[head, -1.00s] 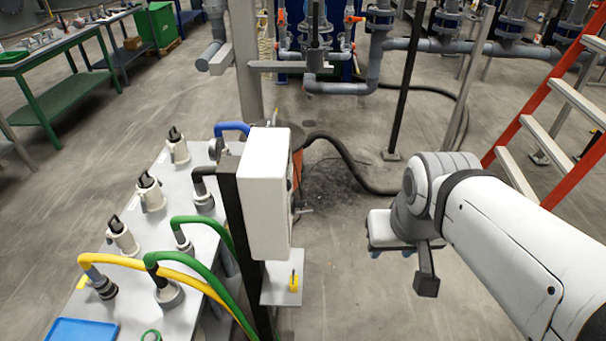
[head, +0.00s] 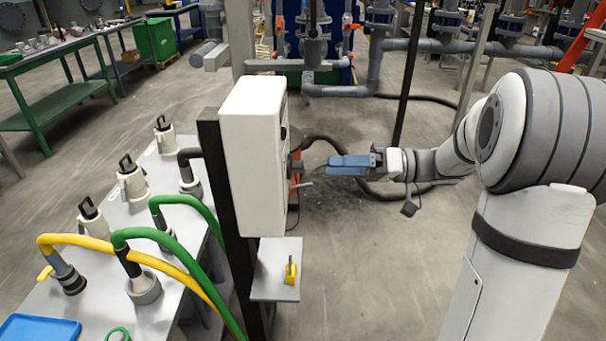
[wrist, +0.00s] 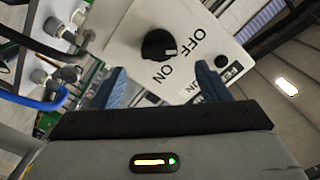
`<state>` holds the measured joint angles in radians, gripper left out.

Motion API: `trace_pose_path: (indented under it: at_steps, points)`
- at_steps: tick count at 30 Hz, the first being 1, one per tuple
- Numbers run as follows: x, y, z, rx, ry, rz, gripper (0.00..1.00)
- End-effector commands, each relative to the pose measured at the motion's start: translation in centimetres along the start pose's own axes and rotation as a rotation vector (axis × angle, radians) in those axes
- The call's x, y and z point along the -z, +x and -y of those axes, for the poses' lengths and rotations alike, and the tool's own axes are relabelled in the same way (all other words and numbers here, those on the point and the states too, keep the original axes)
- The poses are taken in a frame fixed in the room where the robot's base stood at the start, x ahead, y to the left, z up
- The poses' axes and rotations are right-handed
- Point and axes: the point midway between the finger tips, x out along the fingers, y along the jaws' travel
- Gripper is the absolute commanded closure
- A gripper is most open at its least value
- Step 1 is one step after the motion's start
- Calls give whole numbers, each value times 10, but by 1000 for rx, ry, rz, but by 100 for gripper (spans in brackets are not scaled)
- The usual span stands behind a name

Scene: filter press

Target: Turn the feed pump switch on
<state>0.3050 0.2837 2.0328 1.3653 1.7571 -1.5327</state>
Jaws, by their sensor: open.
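The feed pump switch (wrist: 158,45) is a black rotary knob on a white box face, marked OFF and ON in the wrist view. Its pale pointer mark lies between the two words, closer to which I cannot tell. The white switch box (head: 252,155) is on a dark post in the head view, and its knob face is turned right, mostly edge-on. My gripper (head: 332,165) is right of that face, pointing at it, apart from the knob. In the wrist view my gripper (wrist: 160,88) has its blue fingers spread wide with nothing between them, the knob ahead of them.
A small shelf (head: 275,285) with a yellow padlock-like item (head: 291,270) is below the box. A bench (head: 165,240) with hoses and several couplings stands left. A dark hose (head: 385,190) runs on the floor behind my gripper.

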Motion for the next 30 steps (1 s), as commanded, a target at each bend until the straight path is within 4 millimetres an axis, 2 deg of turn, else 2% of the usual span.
trace_pose_path:
  at_steps: [4,12,18,27,30]
  points:
    - [4,8,-2,14,-24,-24,31]
    - [5,53,0,14,-21,-20,31]
    - [5,73,-1,13,-22,-20,31]
    - [4,76,-1,11,-21,-20,31]
    - [4,76,-1,11,-21,-20,37]
